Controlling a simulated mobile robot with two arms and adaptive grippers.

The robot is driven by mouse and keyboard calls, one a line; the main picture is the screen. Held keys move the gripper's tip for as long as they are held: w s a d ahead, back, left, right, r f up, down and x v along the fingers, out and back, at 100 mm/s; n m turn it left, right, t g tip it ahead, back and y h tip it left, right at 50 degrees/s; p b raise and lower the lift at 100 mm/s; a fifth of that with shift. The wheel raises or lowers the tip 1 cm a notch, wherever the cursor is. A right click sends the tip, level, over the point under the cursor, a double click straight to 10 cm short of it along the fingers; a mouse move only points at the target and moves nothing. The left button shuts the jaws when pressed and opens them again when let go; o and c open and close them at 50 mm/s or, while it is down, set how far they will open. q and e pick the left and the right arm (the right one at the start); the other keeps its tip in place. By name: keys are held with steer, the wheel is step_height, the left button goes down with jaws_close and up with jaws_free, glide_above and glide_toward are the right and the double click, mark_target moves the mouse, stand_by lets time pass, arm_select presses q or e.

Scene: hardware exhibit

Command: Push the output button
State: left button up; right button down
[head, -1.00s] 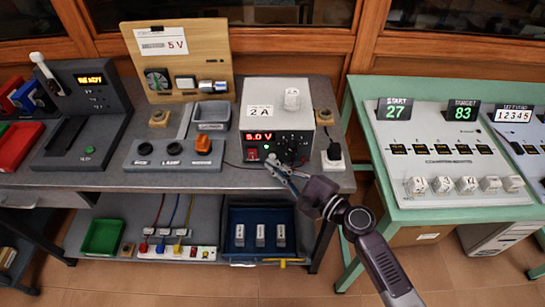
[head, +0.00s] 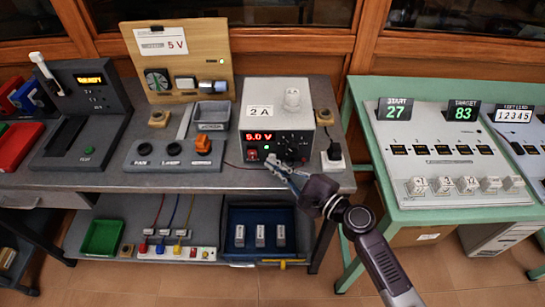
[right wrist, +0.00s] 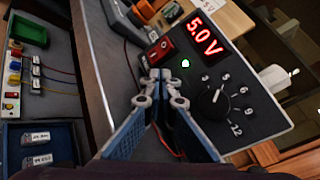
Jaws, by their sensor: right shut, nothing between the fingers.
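A white power supply (head: 254,95) stands on the bench with a "2 A" card on it. In the right wrist view its dark front panel (right wrist: 245,125) has a red "5.0 V" display (right wrist: 204,39), a red rocker switch (right wrist: 160,49), a small bright green round spot (right wrist: 185,64) and a black knob (right wrist: 212,101) with voltage marks. No output label is readable, so I cannot tell which part is the output button. My right gripper (head: 272,161) is shut and empty, its tips (right wrist: 160,76) close to the panel near the switch and green spot. Contact is unclear. My left gripper is out of view.
A white plug block (head: 333,162) stands right of the supply. A grey control box (head: 173,157) with knobs and an orange switch is to its left. A green table (head: 362,128) with a counter panel stands at the right. A lower shelf holds trays and cables.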

steer(key=shift+s, duration=0.3)
steer(key=shift+s, duration=3.05)
